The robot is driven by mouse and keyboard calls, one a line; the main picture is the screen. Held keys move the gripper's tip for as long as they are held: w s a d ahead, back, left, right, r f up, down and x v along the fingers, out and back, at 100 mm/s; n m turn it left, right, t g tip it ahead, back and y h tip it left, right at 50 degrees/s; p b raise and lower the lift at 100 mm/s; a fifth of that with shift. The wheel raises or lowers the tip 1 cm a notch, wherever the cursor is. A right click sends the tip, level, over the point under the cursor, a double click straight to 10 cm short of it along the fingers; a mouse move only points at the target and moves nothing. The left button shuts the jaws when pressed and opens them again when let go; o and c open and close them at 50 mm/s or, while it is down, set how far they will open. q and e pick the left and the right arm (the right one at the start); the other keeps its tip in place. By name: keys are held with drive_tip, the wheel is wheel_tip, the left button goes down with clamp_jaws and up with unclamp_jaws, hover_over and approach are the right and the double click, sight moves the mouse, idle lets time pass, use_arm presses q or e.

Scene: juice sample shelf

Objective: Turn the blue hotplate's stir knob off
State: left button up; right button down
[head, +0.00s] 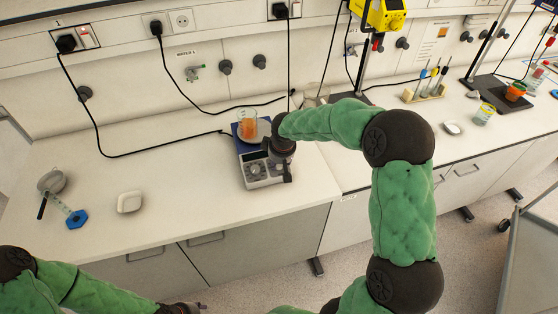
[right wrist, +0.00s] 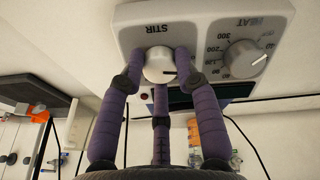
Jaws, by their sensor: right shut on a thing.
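The blue hotplate (head: 238,130) stands on the bench, its pale control panel facing the front edge. A beaker of orange liquid (head: 247,127) stands on it. In the right wrist view the round stir knob (right wrist: 158,66) sits under the word STIR, its dark mark pointing right in the picture. My right gripper (right wrist: 160,75) is shut on this knob, its purple fingers around the sides. In the head view the right gripper (head: 285,170) hides part of the panel. My left gripper (head: 188,306) shows only partly at the bottom edge, away from the hotplate; its fingers are unclear.
The heat knob (right wrist: 245,59) is beside the stir knob, close to a finger. A white dish (head: 130,202), a blue hexagonal-based item (head: 77,219) and a strainer-like item (head: 52,181) are on the left. A tube rack (head: 425,93) stands on the right. The bench between dish and hotplate is clear.

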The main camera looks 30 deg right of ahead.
drive_tip(key=shift+s+a+f+n, duration=0.1)
drive_tip(key=shift+s+f+n, duration=0.25)
drive_tip(key=shift+n, duration=0.25)
drive_tip(key=c, duration=0.9)
unclamp_jaws()
drive_tip(key=shift+w+r, duration=0.1)
drive_tip(key=shift+r, duration=0.1)
drive_tip(key=shift+r, duration=0.6)
drive_tip(key=v, duration=1)
drive_tip(key=shift+s+r, duration=0.25)
drive_tip(key=shift+r, duration=0.05)
